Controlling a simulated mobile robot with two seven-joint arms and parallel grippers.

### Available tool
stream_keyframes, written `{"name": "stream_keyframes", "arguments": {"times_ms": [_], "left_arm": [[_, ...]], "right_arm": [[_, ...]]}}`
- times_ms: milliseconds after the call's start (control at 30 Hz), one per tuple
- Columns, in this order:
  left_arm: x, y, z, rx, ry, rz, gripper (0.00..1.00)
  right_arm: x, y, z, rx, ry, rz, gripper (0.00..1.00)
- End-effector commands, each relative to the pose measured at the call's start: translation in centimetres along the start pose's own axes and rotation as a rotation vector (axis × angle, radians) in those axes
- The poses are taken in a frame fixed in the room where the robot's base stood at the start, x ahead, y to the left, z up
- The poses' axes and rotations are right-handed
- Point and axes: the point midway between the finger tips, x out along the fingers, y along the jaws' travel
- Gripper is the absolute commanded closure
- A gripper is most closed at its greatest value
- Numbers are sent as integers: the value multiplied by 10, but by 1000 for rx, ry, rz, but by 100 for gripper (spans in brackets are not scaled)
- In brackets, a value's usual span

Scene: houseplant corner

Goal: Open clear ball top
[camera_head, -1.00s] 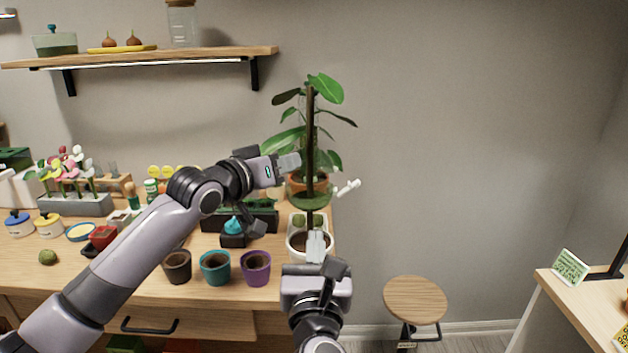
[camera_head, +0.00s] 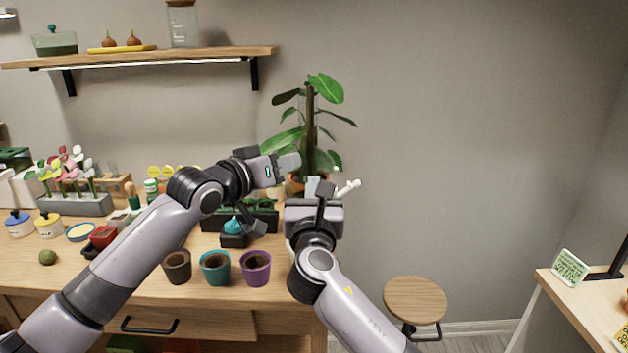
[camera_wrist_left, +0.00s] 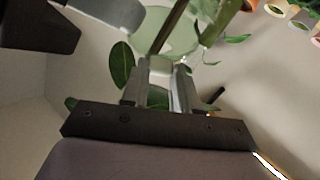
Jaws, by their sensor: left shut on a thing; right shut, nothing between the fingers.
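A tall potted plant (camera_head: 326,88) with a dark upright stem stands at the bench's right end. The clear ball (camera_wrist_left: 155,20) shows in the left wrist view as a pale, see-through round shape around the stem, just beyond my left fingertips. My left gripper (camera_head: 288,163) is beside the stem in the head view. It also shows in the left wrist view (camera_wrist_left: 160,80), shut on a small pale part that seems to belong to the ball's top. My right gripper (camera_head: 317,187) is shut and empty, raised in front of the stem. It hides the ball in the head view.
A small white piece (camera_head: 347,188) sticks out right of the stem. Brown, teal (camera_head: 215,267) and purple (camera_head: 256,268) pots line the bench front. A stool (camera_head: 415,300) stands on the right. The wall side right of the plant is clear.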

Motion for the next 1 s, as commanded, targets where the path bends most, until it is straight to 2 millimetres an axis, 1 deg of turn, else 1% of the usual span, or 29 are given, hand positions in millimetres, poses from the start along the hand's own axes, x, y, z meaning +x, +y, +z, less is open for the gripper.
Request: {"name": "stream_keyframes", "arguments": {"times_ms": [100,200,567,800,1000], "left_arm": [[0,0,0,0,-1,-1,100],[0,0,0,0,-1,-1,100],[0,0,0,0,-1,-1,100],[0,0,1,0,-1,0,100],[0,1,3,1,-7,2,100]], "right_arm": [[9,-1,8,-2,2,-2,100],[12,0,11,-1,2,-1,100],[13,0,12,-2,2,-1,100],[23,-1,25,-3,-1,-2,100],[25,-2,27,-2,-3,-4,100]]}}
